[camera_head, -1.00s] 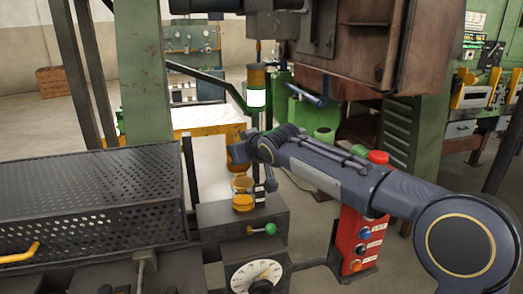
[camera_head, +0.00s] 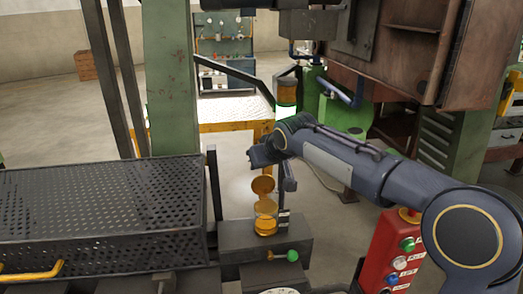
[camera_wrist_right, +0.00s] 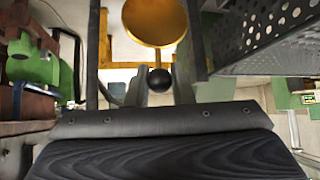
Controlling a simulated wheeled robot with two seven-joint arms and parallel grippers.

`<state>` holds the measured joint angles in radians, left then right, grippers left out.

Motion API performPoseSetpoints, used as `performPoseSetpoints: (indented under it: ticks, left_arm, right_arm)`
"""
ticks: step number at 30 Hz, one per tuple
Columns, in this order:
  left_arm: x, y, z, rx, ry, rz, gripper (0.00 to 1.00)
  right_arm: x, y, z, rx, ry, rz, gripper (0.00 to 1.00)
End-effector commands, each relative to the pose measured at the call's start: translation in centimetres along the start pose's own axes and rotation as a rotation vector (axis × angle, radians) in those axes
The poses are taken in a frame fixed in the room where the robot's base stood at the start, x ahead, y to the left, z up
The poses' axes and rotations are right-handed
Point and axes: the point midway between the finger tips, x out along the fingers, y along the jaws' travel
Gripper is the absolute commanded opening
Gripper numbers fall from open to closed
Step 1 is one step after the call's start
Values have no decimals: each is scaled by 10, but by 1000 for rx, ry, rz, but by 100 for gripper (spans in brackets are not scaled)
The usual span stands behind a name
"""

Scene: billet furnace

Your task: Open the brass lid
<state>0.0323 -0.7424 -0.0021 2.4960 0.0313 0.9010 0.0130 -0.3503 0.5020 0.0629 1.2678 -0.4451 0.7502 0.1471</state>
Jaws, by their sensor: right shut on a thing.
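A small brass cup (camera_head: 265,226) stands on a dark metal block below my right gripper (camera_head: 262,157). Above it are two round brass discs. The upper one, seemingly the brass lid (camera_head: 263,185), is tilted up and faces the camera. The lower disc (camera_head: 265,207) lies flatter, just over the cup; how they join is too small to tell. In the right wrist view a round brass face (camera_wrist_right: 155,20) shows beyond the fingers. My right gripper is shut on a black ball knob (camera_wrist_right: 158,80). My left gripper is not in view.
A perforated black metal box (camera_head: 100,205) stands left of the cup. A green knob (camera_head: 292,255) sticks out beside the block. A red button box (camera_head: 392,250) is below my right arm. A rusty brown housing (camera_head: 395,50) hangs at upper right.

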Motion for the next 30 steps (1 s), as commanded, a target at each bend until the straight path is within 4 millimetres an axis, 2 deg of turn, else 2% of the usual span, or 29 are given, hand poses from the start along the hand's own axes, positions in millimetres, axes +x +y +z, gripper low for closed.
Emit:
performPoseSetpoints:
  ticks: [1, 6, 24, 25, 29, 30]
  left_arm:
    - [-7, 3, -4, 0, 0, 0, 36]
    - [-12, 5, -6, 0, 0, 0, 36]
    - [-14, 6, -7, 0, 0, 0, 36]
    - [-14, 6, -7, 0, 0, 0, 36]
    - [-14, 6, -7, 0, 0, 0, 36]
    - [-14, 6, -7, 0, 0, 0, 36]
  right_arm:
    - [0, 5, -2, 7, -28, 5, 0]
    - [6, 6, -3, 18, -89, -8, 0]
    - [10, 6, -2, 24, -132, -19, 0]
    - [10, 6, -2, 24, -132, -19, 22]
    - [10, 5, -2, 24, -130, -21, 39]
    - [10, 5, -3, 24, -128, -21, 41]
